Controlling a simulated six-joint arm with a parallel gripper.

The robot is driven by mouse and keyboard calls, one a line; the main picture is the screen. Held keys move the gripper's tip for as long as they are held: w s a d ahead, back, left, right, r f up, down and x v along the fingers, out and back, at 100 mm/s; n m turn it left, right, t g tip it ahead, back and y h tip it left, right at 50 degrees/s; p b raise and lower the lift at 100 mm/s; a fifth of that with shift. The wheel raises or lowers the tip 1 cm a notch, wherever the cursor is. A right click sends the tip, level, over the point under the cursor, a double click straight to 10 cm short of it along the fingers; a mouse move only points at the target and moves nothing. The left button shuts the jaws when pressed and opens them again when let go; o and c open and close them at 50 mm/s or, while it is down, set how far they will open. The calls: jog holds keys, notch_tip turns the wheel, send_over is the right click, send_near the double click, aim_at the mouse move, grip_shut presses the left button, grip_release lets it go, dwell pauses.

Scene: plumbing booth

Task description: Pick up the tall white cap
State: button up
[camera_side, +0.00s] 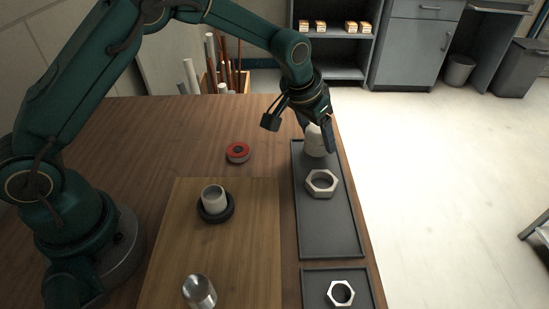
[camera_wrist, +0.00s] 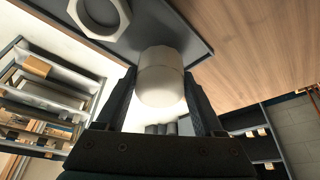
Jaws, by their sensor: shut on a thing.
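The tall white cap (camera_side: 315,140) is at the far end of the long dark tray (camera_side: 326,231). My gripper (camera_side: 318,132) is over that end of the tray, shut on the cap, and partly hides it in the side view. In the wrist view the cap (camera_wrist: 160,78) sits between the two fingers of my gripper (camera_wrist: 162,95), with a finger at each side. Whether the cap's base touches the tray is hard to tell.
A large hex nut (camera_side: 321,184) lies in the same tray, close to the cap. A smaller nut (camera_side: 341,292) lies in a second tray. A red ring (camera_side: 238,152), a white cup on a black ring (camera_side: 214,200) and a metal cylinder (camera_side: 199,291) stand left.

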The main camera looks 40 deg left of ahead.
jog(key=shift+w+r, duration=0.1)
jog(key=shift+r, duration=0.85)
jog(key=s+a+r, duration=0.3)
jog(key=a+r, duration=0.3)
jog(key=a, duration=0.4)
notch_tip(320, 180, up, 2)
jog(key=m+g+h, duration=0.3)
jog(key=m+g, duration=0.4)
jog(key=m, duration=1.7)
send_over(212, 196)
jog(key=w+a, duration=0.1)
jog(key=shift+w+a+r, duration=0.1)
jog(key=shift+w+r, duration=0.05)
jog(key=shift+r, duration=0.05)
jog(key=shift+s+r, duration=0.2)
jog(key=shift+s, duration=0.15)
jog(key=shift+d+f, duration=0.2)
jog(key=shift+f, duration=3.2)
